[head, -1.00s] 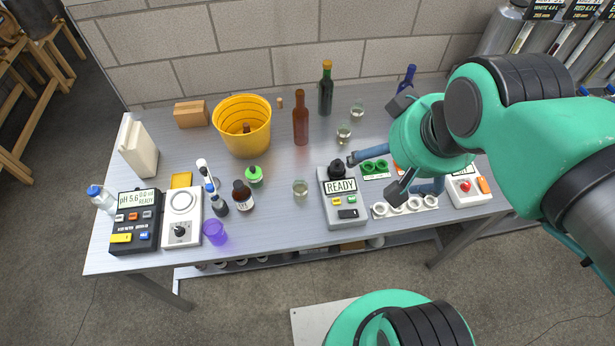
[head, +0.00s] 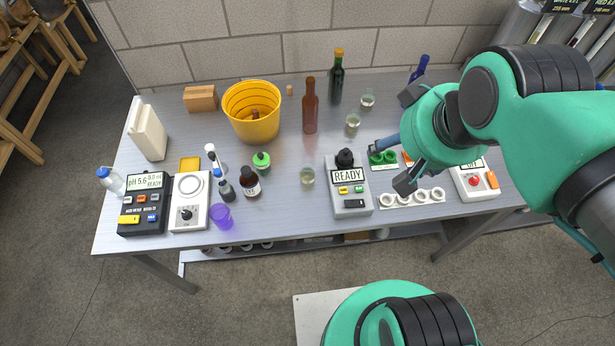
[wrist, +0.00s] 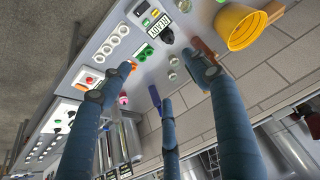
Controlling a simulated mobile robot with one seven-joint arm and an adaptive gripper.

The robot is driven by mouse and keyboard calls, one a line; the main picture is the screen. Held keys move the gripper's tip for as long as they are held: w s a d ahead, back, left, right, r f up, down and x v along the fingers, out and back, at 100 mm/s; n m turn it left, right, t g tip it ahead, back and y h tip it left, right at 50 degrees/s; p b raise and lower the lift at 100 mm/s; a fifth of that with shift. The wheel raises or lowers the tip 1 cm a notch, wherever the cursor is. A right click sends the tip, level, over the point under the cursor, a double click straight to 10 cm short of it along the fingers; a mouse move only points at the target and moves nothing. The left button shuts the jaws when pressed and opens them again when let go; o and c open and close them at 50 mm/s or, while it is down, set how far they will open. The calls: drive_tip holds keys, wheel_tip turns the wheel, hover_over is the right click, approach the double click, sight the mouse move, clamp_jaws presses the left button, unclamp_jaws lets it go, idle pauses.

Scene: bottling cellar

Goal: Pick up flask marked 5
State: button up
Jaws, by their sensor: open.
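Several small clear glass vessels stand on the steel bench. Two are at the back, one (head: 367,99) near the dark green bottle and one (head: 352,122) right of the brown bottle. A third (head: 307,176) stands left of the READY device. No number 5 is readable on any of them, so I cannot tell which is the flask marked 5. My gripper (head: 389,167) is open and empty above the right part of the bench, over the green ring holder. In the wrist view my gripper (wrist: 160,62) has its fingers spread, with two small glasses (wrist: 172,68) between and beyond them.
The READY device (head: 350,203), green ring holder (head: 384,159) and white ring rack (head: 412,197) lie below or beside my gripper. A brown bottle (head: 310,107), dark green bottle (head: 336,80) and blue bottle (head: 419,68) stand tall behind. A yellow bucket (head: 252,125) is left. The bench's middle front is fairly clear.

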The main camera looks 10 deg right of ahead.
drive_tip(key=shift+w, duration=0.1)
drive_tip(key=m+g, duration=0.6)
drive_tip(key=m, duration=0.2)
hover_over(308, 168)
wheel_tip(308, 168, down, 27)
drive_tip(key=shift+s+a+f, duration=0.1)
drive_tip(key=shift+s+a, duration=0.1)
drive_tip(key=shift+s, duration=0.25)
drive_tip(key=shift+f+b, duration=0.9)
drive_tip(key=shift+f, duration=3.35)
drive_tip(key=shift+f, duration=0.15)
